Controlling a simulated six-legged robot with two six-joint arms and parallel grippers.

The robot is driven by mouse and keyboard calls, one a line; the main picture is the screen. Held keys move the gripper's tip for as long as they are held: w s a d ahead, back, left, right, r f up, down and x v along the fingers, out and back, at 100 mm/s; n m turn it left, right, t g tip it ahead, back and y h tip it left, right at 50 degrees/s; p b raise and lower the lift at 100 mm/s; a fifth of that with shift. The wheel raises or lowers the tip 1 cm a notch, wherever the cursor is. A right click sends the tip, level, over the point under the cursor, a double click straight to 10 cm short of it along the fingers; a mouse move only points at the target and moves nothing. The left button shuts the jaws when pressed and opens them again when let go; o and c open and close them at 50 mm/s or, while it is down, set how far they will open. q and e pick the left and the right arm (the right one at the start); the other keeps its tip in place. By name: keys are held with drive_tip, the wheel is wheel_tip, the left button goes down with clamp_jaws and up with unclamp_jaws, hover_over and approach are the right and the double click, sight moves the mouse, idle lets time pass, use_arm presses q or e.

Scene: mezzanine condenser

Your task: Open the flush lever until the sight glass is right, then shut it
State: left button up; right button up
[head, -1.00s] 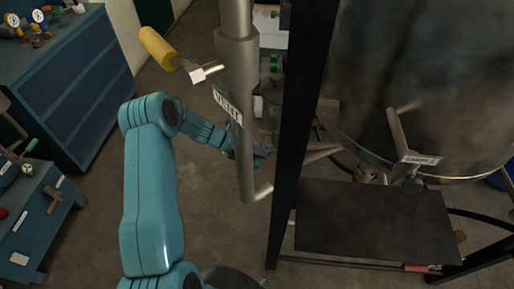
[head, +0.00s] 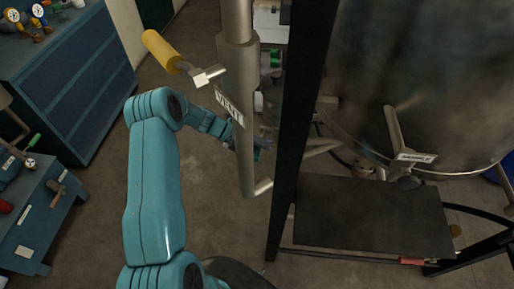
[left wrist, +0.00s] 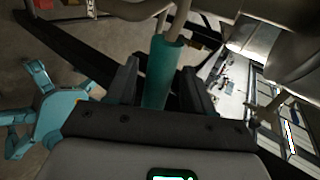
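In the left wrist view, a teal cylindrical grip (left wrist: 161,72) stands between the two dark fingers of my left gripper (left wrist: 162,90). The fingers are apart, with narrow gaps beside the grip; I cannot tell how deep it sits between them. No label shows on this grip, so I cannot confirm it is the flush lever. In the head view my left gripper (head: 250,150) is partly hidden behind the grey vertical pipe (head: 243,120). I cannot identify the sight glass in either view. My right gripper is not in view.
A yellow-handled lever (head: 161,50) sits by the VENT tag (head: 229,108). A lever with a SAMPLE tag (head: 416,157) hangs under the big metal vessel (head: 420,70). A black post (head: 300,120) and dark plate (head: 370,222) stand right of my arm. Blue drawers (head: 75,75) stand left.

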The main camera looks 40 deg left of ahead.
use_arm(q)
drive_tip(key=shift+s+a+r, duration=0.15)
drive_tip(key=shift+a, duration=0.2)
drive_tip(key=b+v, duration=0.3)
drive_tip(key=v, duration=1.2)
drive_tip(key=shift+s+r, duration=0.2)
drive_tip(key=shift+a, duration=0.1)
